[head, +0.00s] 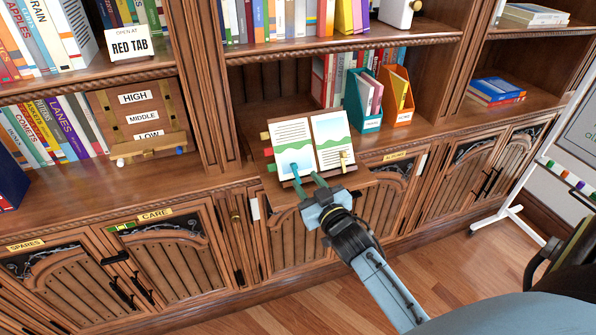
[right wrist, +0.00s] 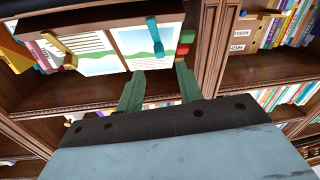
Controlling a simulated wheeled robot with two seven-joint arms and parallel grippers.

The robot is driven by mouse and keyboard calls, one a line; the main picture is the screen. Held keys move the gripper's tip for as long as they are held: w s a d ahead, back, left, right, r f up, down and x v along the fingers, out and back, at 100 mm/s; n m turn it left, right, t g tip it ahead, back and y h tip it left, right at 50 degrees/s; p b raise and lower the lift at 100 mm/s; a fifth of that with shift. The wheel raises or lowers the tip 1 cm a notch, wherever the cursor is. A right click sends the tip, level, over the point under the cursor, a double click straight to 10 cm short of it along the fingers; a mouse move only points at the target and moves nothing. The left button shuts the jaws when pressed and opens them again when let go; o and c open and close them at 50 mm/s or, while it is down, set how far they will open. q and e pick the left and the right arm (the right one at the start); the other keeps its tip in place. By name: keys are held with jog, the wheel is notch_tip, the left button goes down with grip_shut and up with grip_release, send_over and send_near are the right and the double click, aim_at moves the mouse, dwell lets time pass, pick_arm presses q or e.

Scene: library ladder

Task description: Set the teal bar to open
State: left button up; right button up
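An open book (head: 312,137) with a green wave picture leans on a wooden stand at the edge of the cabinet top. The teal bar (right wrist: 155,37) stands at the stand's ledge, in front of one page; in the head view it is the short teal piece (head: 295,170) low on the left page. My right gripper (head: 311,186) is in front of the stand, close to the teal bar. In the right wrist view its two green fingers (right wrist: 161,85) are spread with nothing between them, and the bar is beyond the tips, apart from them. My left gripper is not in view.
A brass bar (head: 344,162) is at the right page. Coloured tabs (head: 269,159) stick out at the book's left edge. Teal and orange file boxes (head: 399,103) stand behind right. A HIGH/MIDDLE/LOW board (head: 138,117) is at left. Floor (head: 440,235) before the cabinets is clear.

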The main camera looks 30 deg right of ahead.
aim_at(295, 167)
jog(key=w, duration=0.5)
jog(key=shift+w+d, duration=0.3)
jog(key=shift+d, duration=0.05)
jog(key=shift+c, duration=0.3)
grip_shut()
